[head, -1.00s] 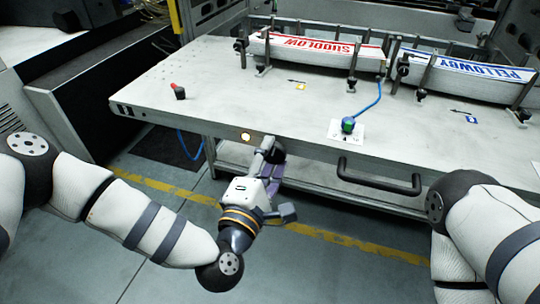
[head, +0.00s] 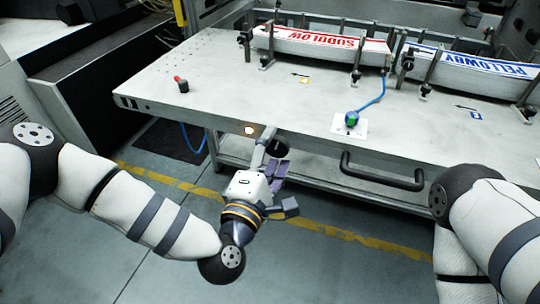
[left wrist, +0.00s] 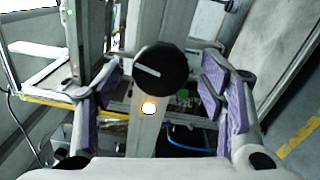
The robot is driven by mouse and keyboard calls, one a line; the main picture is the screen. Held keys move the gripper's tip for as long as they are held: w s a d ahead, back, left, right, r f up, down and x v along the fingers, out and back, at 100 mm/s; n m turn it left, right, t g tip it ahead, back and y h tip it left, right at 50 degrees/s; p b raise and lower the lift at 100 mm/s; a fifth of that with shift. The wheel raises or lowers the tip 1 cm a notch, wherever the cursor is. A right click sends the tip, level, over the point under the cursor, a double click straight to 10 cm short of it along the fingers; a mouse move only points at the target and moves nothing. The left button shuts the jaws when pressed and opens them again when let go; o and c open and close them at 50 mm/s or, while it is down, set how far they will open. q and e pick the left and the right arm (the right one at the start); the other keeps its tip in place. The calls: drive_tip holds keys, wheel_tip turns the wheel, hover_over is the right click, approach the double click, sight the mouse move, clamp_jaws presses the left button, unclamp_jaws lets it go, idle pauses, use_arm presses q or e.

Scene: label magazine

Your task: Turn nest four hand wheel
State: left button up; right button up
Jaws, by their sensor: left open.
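A round black hand wheel with a white line across its face (left wrist: 160,72) shows in the middle of the left wrist view. In the head view its dark side (head: 277,149) shows at the front edge of the bench, partly hidden by my gripper. My left gripper (head: 268,165) is open, its purple-padded fingers on either side of the wheel. In the left wrist view the fingers (left wrist: 164,84) appear clear of the wheel, with gaps left and right. The white line runs nearly level, tilting down to the right. I cannot read any nest number on the wheel.
A lit lamp (head: 249,129) sits on the bench edge beside the wheel. A black handle (head: 382,172) juts out right.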

use_arm(q)
drive_tip(key=v, duration=1.1)
drive_tip(key=shift+s+a, duration=0.15)
drive_tip(key=shift+s, duration=0.2)
